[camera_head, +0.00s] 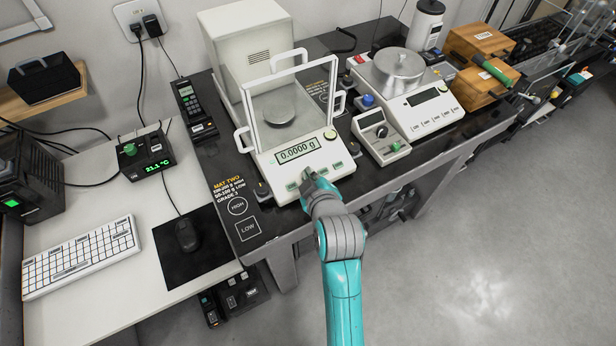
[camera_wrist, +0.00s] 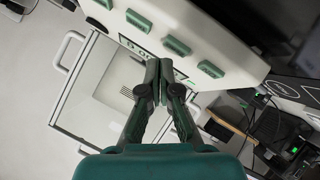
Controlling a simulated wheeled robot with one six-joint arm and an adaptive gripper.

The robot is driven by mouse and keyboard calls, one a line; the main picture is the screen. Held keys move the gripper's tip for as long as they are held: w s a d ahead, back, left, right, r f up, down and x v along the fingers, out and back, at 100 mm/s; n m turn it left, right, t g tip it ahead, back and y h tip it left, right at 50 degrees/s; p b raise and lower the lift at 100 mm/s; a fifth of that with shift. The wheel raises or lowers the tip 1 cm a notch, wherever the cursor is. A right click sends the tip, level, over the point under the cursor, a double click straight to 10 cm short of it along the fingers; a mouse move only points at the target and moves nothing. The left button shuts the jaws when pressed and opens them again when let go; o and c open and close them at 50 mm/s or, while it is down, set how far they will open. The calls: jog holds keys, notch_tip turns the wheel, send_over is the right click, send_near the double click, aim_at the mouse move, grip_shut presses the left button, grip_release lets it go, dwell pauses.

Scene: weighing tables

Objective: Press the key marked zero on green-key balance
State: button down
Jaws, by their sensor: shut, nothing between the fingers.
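The green-key balance (camera_head: 318,160) is white with a glass draft shield and stands on the dark table. Its display (camera_head: 297,152) reads 0.0000 g. Green keys (camera_head: 338,165) sit along its front; their markings are too small to read. My gripper (camera_head: 308,181) is at the balance's front panel, over the key row, and hides part of it. In the wrist view, the shut, empty fingers (camera_wrist: 159,66) lie in front of the panel and cover part of the display. Several green keys (camera_wrist: 177,46) show beside the fingertips. I cannot tell whether the fingertips touch a key.
To the right are a small grey device (camera_head: 381,134) and a second balance (camera_head: 420,103) with a steel pan. A mat with HIGH and LOW marks (camera_head: 240,215) lies left of the green-key balance. A keyboard (camera_head: 82,257) and a mouse (camera_head: 187,235) are further left.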

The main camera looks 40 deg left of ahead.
jog(key=shift+a+f, duration=0.1)
jog(key=shift+f, duration=0.25)
jog(key=shift+w+a+f, duration=0.1)
jog(key=shift+f, duration=0.3)
dwell(0.7)
jog(key=shift+r, duration=0.15)
jog(key=shift+d+r, duration=0.2)
jog(key=shift+r, duration=0.45)
jog(key=r, duration=0.1)
jog(key=d+r, duration=0.1)
jog(key=r, duration=0.2)
jog(key=shift+s+d+r, duration=0.2)
jog(key=shift+s+r, duration=0.15)
jog(key=shift+r, duration=0.05)
dwell(0.9)
